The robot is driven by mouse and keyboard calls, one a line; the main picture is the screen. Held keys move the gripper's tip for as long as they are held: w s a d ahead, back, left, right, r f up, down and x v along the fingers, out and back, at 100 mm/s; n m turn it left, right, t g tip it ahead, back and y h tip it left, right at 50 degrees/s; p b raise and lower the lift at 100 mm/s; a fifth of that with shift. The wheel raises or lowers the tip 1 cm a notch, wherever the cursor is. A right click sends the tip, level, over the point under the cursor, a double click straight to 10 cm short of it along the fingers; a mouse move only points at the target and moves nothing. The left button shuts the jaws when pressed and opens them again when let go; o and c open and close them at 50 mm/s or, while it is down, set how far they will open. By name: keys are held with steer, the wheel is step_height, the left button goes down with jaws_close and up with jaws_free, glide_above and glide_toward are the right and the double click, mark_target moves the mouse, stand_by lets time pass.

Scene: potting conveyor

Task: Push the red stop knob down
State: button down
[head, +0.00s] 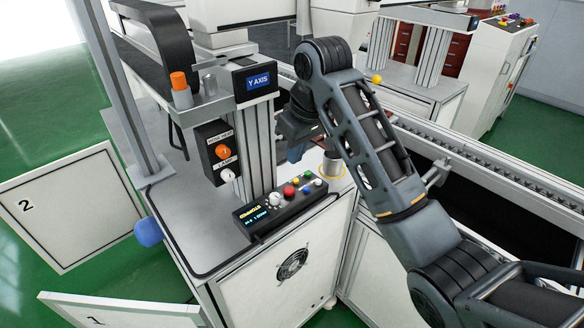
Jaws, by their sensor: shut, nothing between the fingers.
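A red knob (290,191) sits on top of a small black control box (262,219) at the front of the machine table. A green, a blue and a white button are beside it, with a lit display at the box's left end. My gripper (296,153) points down above and behind the box, slightly right of the red knob and apart from it. Its fingers are small and dark in this view, partly shaded by my wrist; they look closed and empty. The knob's top is in plain view; its height is hard to judge.
A black switch box (211,166) with an orange knob (222,152) and a white knob hangs left of the control box. The Y AXIS unit (258,82) and upright posts rise behind.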

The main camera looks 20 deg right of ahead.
steer(key=p+v, duration=0.1)
steer(key=v, duration=0.2)
steer(key=shift+r, duration=0.4)
steer(key=shift+s, duration=0.1)
